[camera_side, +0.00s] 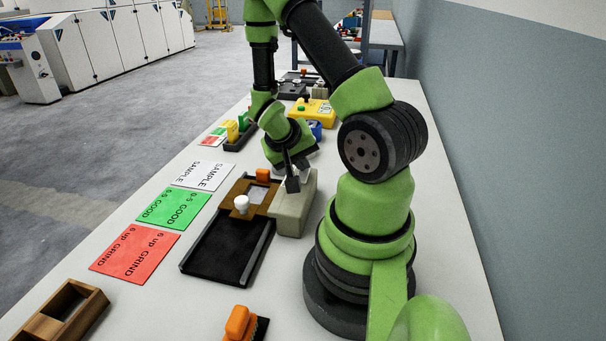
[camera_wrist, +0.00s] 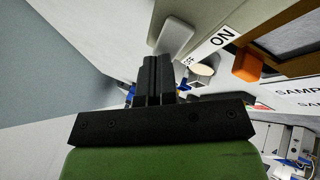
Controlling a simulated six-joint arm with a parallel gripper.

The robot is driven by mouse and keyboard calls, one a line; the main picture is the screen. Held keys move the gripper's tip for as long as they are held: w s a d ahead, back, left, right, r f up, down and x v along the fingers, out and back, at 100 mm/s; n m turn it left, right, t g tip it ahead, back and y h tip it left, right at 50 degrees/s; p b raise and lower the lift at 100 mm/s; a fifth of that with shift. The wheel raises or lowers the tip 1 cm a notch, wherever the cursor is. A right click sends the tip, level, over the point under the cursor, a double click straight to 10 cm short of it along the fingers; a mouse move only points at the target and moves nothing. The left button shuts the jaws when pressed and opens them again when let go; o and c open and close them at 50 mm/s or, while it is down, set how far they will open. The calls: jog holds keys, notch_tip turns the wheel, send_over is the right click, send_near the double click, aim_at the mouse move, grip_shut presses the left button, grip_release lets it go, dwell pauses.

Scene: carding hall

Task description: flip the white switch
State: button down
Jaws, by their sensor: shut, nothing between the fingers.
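My gripper (camera_side: 292,185) points down at a pale box (camera_side: 297,208) beside the brown board. Its dark fingers are shut and empty, and they also show in the wrist view (camera_wrist: 158,60). The fingertips are at or close above the box; I cannot tell whether they touch it. In the wrist view, a pale rounded bar (camera_wrist: 176,36), which looks like the white switch, lies just beyond the fingertips. A label (camera_wrist: 213,45) reading OFF and ON lies beside it. The fingers hide part of this area. In the side view I cannot make out the switch.
A brown board (camera_side: 258,211) with a white knob (camera_side: 241,203) and an orange block (camera_side: 262,175) sits left of the box, above a black tray (camera_side: 222,252). Red, green and white cards lie further left. An orange-handled brush (camera_side: 238,322) and wooden box (camera_side: 66,312) are in front.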

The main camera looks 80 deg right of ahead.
jog(key=shift+d+r, duration=0.2)
jog(key=shift+r, duration=0.65)
jog(key=shift+d+r, duration=0.2)
jog(key=shift+r, duration=0.6)
jog(key=shift+d+r, duration=0.2)
jog(key=shift+r, duration=0.65)
jog(key=shift+r, duration=0.1)
jog(key=a+r+n+t+y, duration=0.4)
jog(key=a+r, duration=0.5)
jog(key=a, duration=0.3)
jog(key=a+r+n+t+y, duration=0.4)
jog(key=a+r+t, duration=0.2)
jog(key=a+r, duration=0.3)
jog(key=a, duration=0.4)
